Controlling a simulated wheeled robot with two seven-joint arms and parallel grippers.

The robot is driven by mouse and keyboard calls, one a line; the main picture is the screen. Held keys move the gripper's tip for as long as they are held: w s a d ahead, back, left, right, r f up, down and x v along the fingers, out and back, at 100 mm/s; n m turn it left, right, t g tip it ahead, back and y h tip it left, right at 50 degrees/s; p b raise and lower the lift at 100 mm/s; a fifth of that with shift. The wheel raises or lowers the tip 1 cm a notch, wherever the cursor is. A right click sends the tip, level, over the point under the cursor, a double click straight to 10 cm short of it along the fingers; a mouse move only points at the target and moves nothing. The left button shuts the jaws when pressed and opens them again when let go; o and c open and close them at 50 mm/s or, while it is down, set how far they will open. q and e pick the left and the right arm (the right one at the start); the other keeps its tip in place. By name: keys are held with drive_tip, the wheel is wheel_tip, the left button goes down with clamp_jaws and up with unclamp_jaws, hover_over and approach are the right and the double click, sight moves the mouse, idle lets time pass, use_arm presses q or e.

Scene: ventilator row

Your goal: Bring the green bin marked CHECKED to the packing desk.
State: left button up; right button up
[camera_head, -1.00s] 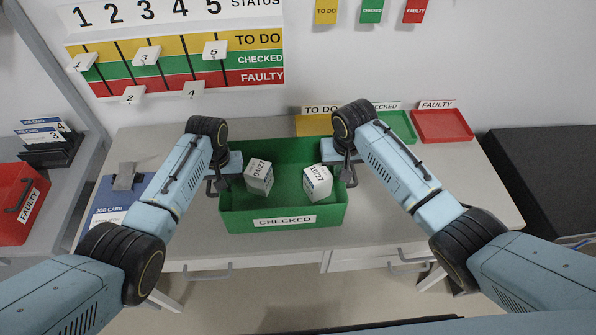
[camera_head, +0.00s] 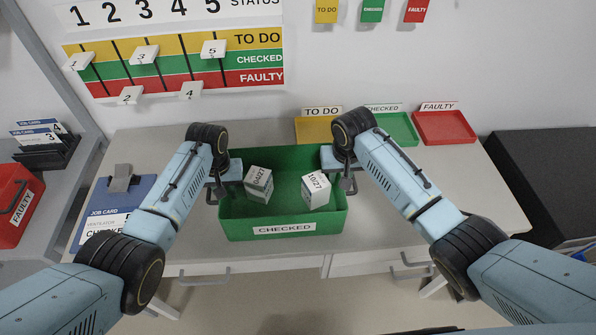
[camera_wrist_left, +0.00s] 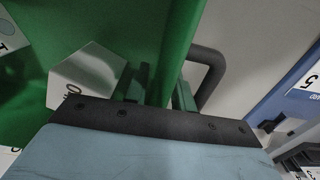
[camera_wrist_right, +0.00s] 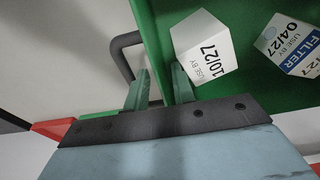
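The green bin marked CHECKED (camera_head: 237,229) is at the front middle of the grey desk; whether it touches the top, I cannot tell. Inside are two tilted white boxes, the 04/27 box (camera_head: 258,184) and the 10/27 box (camera_head: 315,189). My left gripper (camera_head: 218,186) is at the bin's left wall; in the left wrist view its fingers (camera_wrist_left: 158,92) are shut around that wall beside the grey handle. My right gripper (camera_head: 348,184) is at the right wall; in the right wrist view its fingers (camera_wrist_right: 160,90) are shut around that wall. No packing desk is identifiable.
The grey desk (camera_head: 405,205) also bears a yellow TO DO tray (camera_head: 312,128), a green tray (camera_head: 403,128), a red FAULTY tray (camera_head: 443,127) and a blue clipboard (camera_head: 104,198). A red FAULTY bin (camera_head: 12,222) stands left; a black surface (camera_head: 550,180) is at right.

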use_arm(q)
wheel_tip(320, 180, up, 12)
drive_tip(key=shift+f, duration=0.1)
use_arm(e)
drive_tip(key=shift+r, duration=0.1)
wheel_tip(320, 180, up, 12)
drive_tip(key=s, duration=0.1)
drive_tip(key=shift+s, duration=0.4)
use_arm(q)
drive_tip(key=shift+s, duration=0.15)
use_arm(e)
drive_tip(key=shift+s+f, duration=0.1)
drive_tip(key=shift+f, duration=0.15)
